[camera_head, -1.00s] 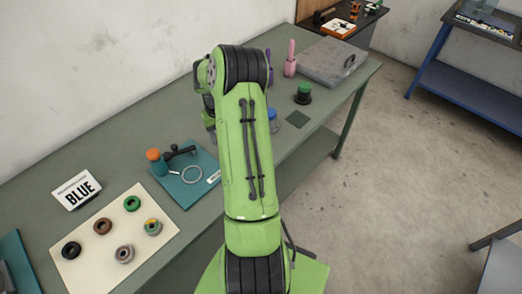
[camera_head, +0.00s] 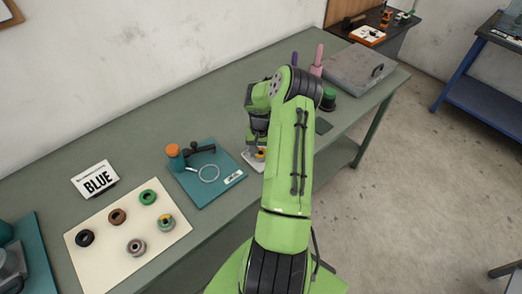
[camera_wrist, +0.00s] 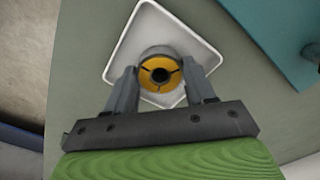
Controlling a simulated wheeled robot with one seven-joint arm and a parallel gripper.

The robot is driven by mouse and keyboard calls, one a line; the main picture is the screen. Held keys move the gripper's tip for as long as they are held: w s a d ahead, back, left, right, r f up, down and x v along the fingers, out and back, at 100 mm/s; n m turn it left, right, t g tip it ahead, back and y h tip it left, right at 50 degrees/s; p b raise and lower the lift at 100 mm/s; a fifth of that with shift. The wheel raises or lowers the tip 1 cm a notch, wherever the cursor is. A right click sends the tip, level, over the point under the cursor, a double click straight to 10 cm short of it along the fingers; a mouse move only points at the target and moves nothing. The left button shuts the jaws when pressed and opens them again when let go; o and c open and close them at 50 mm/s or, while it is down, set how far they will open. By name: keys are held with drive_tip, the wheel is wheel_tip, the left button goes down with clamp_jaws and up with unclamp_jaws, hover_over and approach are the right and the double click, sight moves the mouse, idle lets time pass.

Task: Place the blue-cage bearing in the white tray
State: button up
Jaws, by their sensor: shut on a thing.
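My gripper (camera_wrist: 162,74) is shut on a round bearing (camera_wrist: 149,76) with a yellow-orange face, a dark centre and a pale grey outer side. I see no blue on it, so I cannot tell its cage colour. It is over the white tray (camera_wrist: 199,43) in the wrist view; I cannot tell whether it touches the tray floor. In the head view the tray (camera_head: 250,163) is partly hidden by my arm, and the orange face (camera_head: 260,154) shows just above it.
A cream mat (camera_head: 105,262) holds several rings and bearings beside a BLUE sign (camera_head: 96,180). A teal mat (camera_head: 208,192) with an orange-capped tool (camera_head: 174,155) and a hoop lies left of the tray. A grey case (camera_head: 358,70) and a green-topped item (camera_head: 328,98) stand farther right.

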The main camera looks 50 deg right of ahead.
drive_tip(key=shift+f, duration=0.1)
drive_tip(key=o, duration=1.3)
